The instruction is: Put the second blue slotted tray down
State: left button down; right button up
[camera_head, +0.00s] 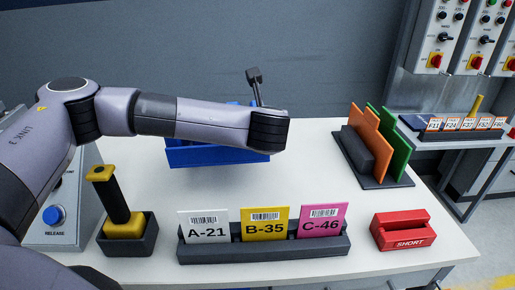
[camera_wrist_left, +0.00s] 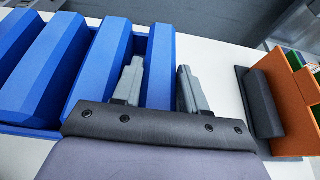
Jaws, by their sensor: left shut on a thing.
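The blue slotted tray (camera_head: 215,157) is over the back middle of the white table, partly hidden behind my left arm in the head view. In the left wrist view the tray (camera_wrist_left: 161,60) shows several thick blue slanted dividers and fills the left side. My left gripper (camera_wrist_left: 160,68) is shut on the tray's right end wall, one finger on each side of it. Its fingertips are hidden in the head view. A soft shadow lies below the tray; I cannot tell whether its base touches the table. Only one such tray can be made out. My right gripper is not in view.
A card rack (camera_head: 260,250) with tags A-21, B-35 and C-46 stands in front. A dark holder (camera_head: 390,180) with orange and green plates is right, a red SHORT block (camera_head: 403,231) front right. A yellow-topped black handle (camera_head: 117,200) and a RELEASE button box (camera_head: 62,228) are left.

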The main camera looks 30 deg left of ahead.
aim_at(262, 158)
pick_arm(q)
notch_tip(262, 158, down, 9)
jog(key=shift+f+p, duration=0.2)
jog(key=shift+p, duration=0.3)
jog(key=c, duration=0.6)
grip_release()
jog(key=shift+d, duration=0.1)
jog(key=b+v, duration=0.1)
jog(key=v, duration=0.5)
jog(key=shift+s, duration=0.1)
jog(key=shift+s+d+r+b, duration=0.25)
jog(key=shift+s+r+b, duration=0.1)
jog(key=shift+s, duration=0.15)
jog(key=shift+w, duration=0.1)
